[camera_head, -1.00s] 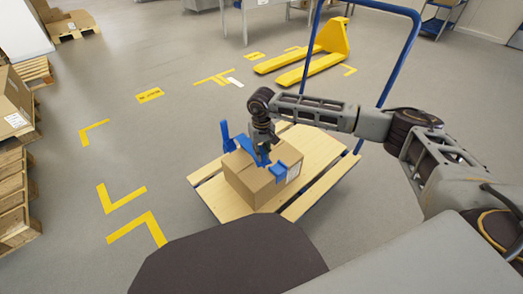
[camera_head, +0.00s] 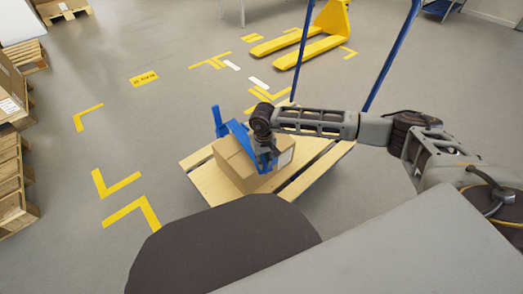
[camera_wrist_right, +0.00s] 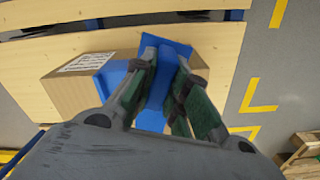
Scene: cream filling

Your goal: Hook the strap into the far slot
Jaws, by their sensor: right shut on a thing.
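The blue strap (camera_head: 236,130) runs over the top of a cardboard box (camera_head: 236,172) on a wooden-decked cart. My right gripper (camera_head: 266,160) is over the box's right part and shut on the blue strap. In the right wrist view, the fingers (camera_wrist_right: 163,88) close around the blue strap (camera_wrist_right: 168,52), whose wider flat end shows beyond them. A blue upright piece (camera_head: 218,121) stands behind the box's far left corner. I cannot make out the far slot; the gripper covers part of the strap. My left gripper is not in view.
The cart deck (camera_head: 318,165) has bare slats around the box. Its blue handle frame (camera_head: 390,62) rises behind my right arm. A yellow pallet jack (camera_head: 315,35) stands further back. Stacked pallets (camera_head: 14,180) are at the left. Open floor with yellow markings lies between.

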